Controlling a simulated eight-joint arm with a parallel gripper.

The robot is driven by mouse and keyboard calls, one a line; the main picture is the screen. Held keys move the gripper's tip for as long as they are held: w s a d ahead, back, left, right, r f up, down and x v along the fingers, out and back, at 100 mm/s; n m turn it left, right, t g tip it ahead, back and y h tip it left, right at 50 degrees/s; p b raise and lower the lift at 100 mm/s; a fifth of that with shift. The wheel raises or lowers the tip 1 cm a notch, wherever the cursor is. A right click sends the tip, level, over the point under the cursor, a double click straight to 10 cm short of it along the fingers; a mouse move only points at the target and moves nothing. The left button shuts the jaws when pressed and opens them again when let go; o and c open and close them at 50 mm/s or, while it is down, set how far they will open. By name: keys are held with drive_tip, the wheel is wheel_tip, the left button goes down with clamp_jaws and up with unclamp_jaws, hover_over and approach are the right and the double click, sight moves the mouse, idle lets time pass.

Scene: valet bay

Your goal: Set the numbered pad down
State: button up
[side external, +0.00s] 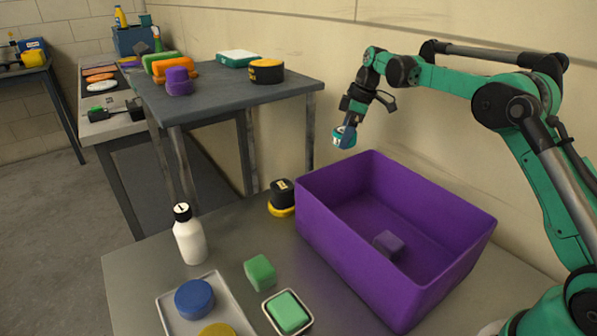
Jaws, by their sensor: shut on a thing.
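My gripper (347,128) points down and is shut on a small round teal and white pad (338,138). The pad is tilted, and part of it is hidden by a finger. A dark mark shows on its face, but I cannot read a number. My gripper and the pad hang in the air above the far left side of a purple bin (340,222), clear of its rim. A small purple block (388,243) lies on the bin's floor.
Left of the bin are a black and yellow item (282,195), a white bottle (189,236), a green block (260,272), a green sponge in a small dish (288,312) and a tray (171,312) with round pads. A grey table (220,93) behind holds several pads.

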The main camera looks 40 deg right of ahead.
drive_tip(key=a+r+n, duration=0.1)
drive_tip(key=a+r, duration=0.2)
drive_tip(key=a, duration=0.5)
drive_tip(key=a+r+n, duration=0.1)
drive_tip(key=a+r, duration=0.2)
drive_tip(key=a, duration=0.5)
wheel_tip(320, 180, up, 4)
drive_tip(key=n, duration=0.1)
hover_over(236, 249)
drive_tip(key=shift+y, duration=0.3)
drive_tip(key=f, duration=1.9)
drive_tip(key=shift+s+d+f, duration=0.3)
drive_tip(key=shift+d+f, duration=0.05)
drive_tip(key=shift+d, duration=0.05)
drive_tip(key=shift+f, duration=0.15)
drive_tip(key=o, duration=1.2)
drive_tip(key=w+v, duration=0.1)
drive_tip(key=v, duration=1.1)
drive_tip(key=s+d+m+t+h, duration=0.1)
drive_tip(key=s+d+m, duration=0.3)
drive_tip(key=s, duration=0.1)
drive_tip(key=s+d+r+m+t+h, duration=0.1)
drive_tip(key=s+d+m+t, duration=0.1)
drive_tip(key=s+d+m, duration=0.2)
drive_tip(key=s+d+m+t, duration=0.2)
drive_tip(key=s+d+m, duration=0.2)
drive_tip(key=s+d, duration=0.2)
drive_tip(key=shift+d+r+h, duration=0.1)
drive_tip(key=shift+r+h, duration=0.25)
drive_tip(key=shift+h, duration=0.05)
